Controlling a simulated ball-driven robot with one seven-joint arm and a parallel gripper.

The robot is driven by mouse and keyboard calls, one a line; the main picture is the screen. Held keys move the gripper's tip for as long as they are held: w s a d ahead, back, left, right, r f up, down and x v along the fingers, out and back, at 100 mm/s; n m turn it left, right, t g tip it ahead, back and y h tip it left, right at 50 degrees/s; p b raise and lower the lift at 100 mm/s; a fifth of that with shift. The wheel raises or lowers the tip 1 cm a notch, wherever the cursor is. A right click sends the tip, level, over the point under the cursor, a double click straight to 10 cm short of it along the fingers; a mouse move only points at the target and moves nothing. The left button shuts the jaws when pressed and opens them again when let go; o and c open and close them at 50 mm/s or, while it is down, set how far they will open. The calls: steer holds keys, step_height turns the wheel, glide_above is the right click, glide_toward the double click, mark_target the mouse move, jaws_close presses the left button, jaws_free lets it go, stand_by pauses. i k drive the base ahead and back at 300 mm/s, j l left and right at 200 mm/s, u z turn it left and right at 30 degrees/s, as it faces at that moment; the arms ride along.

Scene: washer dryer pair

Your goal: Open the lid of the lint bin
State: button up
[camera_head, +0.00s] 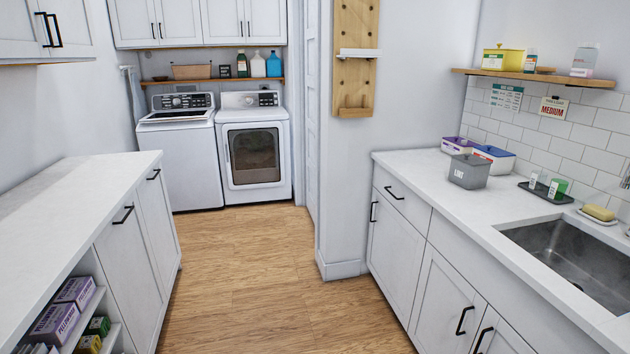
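The lint bin (468,172) is a small grey box with a white "LINT" label on its front. It stands on the white counter at the right, left of the sink. Its top looks flat and closed, with the lid down as far as I can tell at this size. My gripper is not in view, and nothing touches the bin.
A blue-rimmed white box (494,157) and a purple box (460,146) stand close behind the bin. A dark tray (546,193) with small items and a sink (565,250) lie to its right. A shelf (540,76) hangs above. The wooden floor (255,280) between the counters is clear.

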mark_target(472, 160)
steer(key=i+j+u, duration=0.1)
steer(key=i+u, duration=0.15)
steer(key=i, duration=1.6)
